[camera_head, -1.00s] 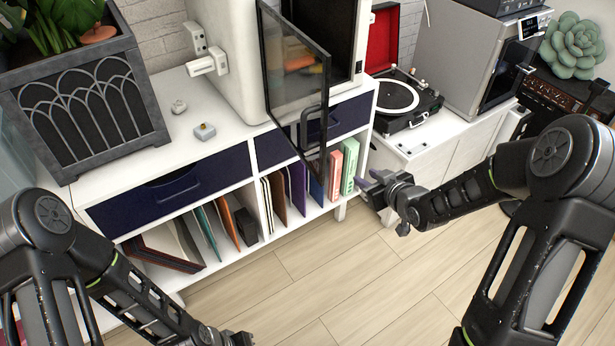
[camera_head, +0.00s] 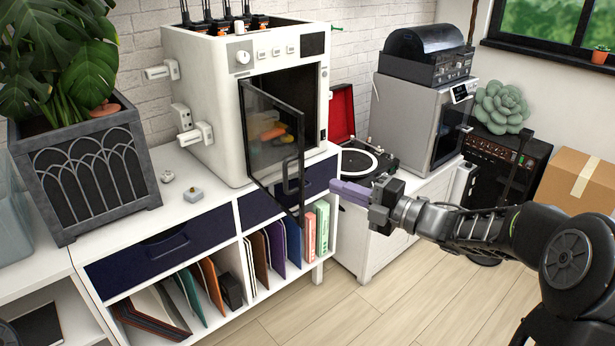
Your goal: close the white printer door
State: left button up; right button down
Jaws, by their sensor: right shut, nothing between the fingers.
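The white printer (camera_head: 208,112) stands on the white cabinet. Its door (camera_head: 273,138), a dark-framed glass panel with a dark handle (camera_head: 291,176), is swung open toward me, and the dark chamber shows behind it. My right gripper (camera_head: 338,187) is shut and empty. Its purple fingers point left, a little right of the door's lower free edge, and a gap shows between them in the picture. My left gripper is not in view.
The white cabinet (camera_head: 220,207) has dark drawers and shelved books below. A record player (camera_head: 362,165) and a grey machine (camera_head: 415,120) stand to the right. A planter (camera_head: 95,180) stands at left. The wooden floor (camera_head: 400,300) in front is clear.

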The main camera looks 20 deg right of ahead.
jog(key=p+x, duration=0.1)
jog(key=x, duration=0.9)
jog(key=shift+p, duration=0.3)
jog(key=shift+d, duration=0.15)
